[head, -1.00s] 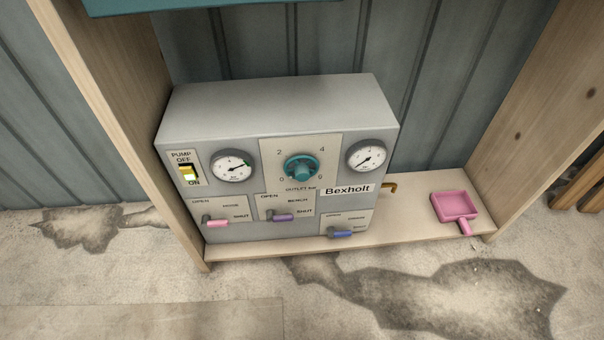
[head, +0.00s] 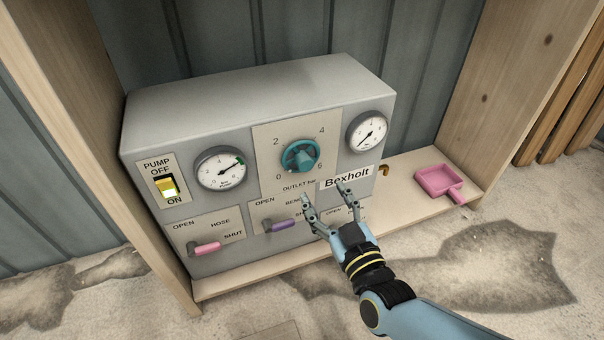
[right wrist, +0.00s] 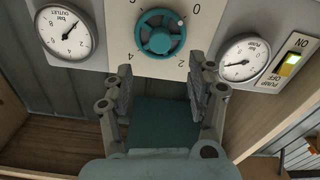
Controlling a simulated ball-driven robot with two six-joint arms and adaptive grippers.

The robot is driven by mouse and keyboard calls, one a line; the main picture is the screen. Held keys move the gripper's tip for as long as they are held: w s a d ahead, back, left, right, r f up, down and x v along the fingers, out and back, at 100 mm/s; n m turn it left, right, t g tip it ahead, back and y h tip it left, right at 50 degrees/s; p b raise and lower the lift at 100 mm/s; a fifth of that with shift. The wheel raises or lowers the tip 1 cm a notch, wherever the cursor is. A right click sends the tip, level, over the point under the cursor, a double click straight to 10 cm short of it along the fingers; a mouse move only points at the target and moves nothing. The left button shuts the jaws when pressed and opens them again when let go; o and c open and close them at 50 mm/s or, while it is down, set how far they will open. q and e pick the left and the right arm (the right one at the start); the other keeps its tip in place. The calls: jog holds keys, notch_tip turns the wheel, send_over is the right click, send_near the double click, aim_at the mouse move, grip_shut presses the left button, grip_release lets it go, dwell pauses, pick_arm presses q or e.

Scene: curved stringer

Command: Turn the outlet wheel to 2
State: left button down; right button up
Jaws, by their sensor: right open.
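The teal outlet wheel (head: 300,155) sits on a pale plate marked 0, 2, 4 and 6 on the grey panel box. In the right wrist view the wheel (right wrist: 160,34) appears upside down, and its small white mark lies toward the 0. My right gripper (head: 323,194) is open and empty, in front of the panel just below the wheel in the head view. In the right wrist view its two fingers (right wrist: 160,80) stand apart, short of the wheel and not around it. My left gripper is not in view.
The pump switch (head: 166,186) is lit at ON. Gauges flank the wheel: left (head: 221,171), right (head: 367,132). Below are a pink hose lever (head: 206,248) and a purple lever (head: 284,226); my gripper partly hides the lower right plate. A pink dustpan (head: 438,182) lies on the shelf.

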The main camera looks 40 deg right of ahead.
aim_at(307, 167)
jog(key=b+x, duration=0.2)
jog(key=x, duration=0.7)
jog(key=shift+f, duration=0.1)
jog(key=shift+w, duration=0.4)
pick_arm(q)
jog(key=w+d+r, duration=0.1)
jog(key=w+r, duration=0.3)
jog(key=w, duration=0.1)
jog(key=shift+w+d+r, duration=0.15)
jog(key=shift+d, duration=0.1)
pick_arm(e)
jog(key=shift+c, duration=0.3)
jog(key=c, duration=1.1)
